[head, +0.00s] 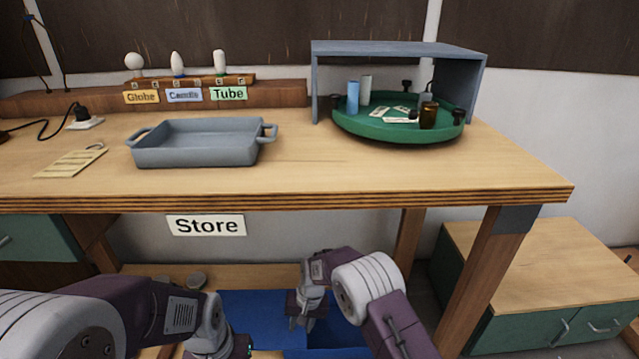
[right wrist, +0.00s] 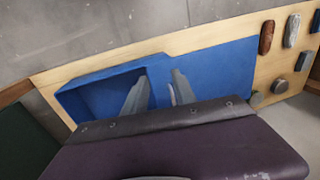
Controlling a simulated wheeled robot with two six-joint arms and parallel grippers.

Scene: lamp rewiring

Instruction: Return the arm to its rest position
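My right gripper (head: 303,322) hangs in front of the bench, over the blue container on the lower shelf. In the right wrist view its two fingers (right wrist: 160,78) stand apart with nothing seen between them. My left arm comes in from the lower left. Its wrist end shows at the bottom edge, and its fingertips are cut off or hidden. The blue container (right wrist: 90,100) has an open walled part on the left and a flat blue surface (right wrist: 220,72) beside it.
On the bench top (head: 300,180) are a grey tray (head: 195,155), a green turntable (head: 370,130) under a grey shelf (head: 400,50), and a bulb rack (head: 190,82). The "Store" sign (head: 206,225) hangs below the edge. A low cabinet (head: 540,270) stands at right.

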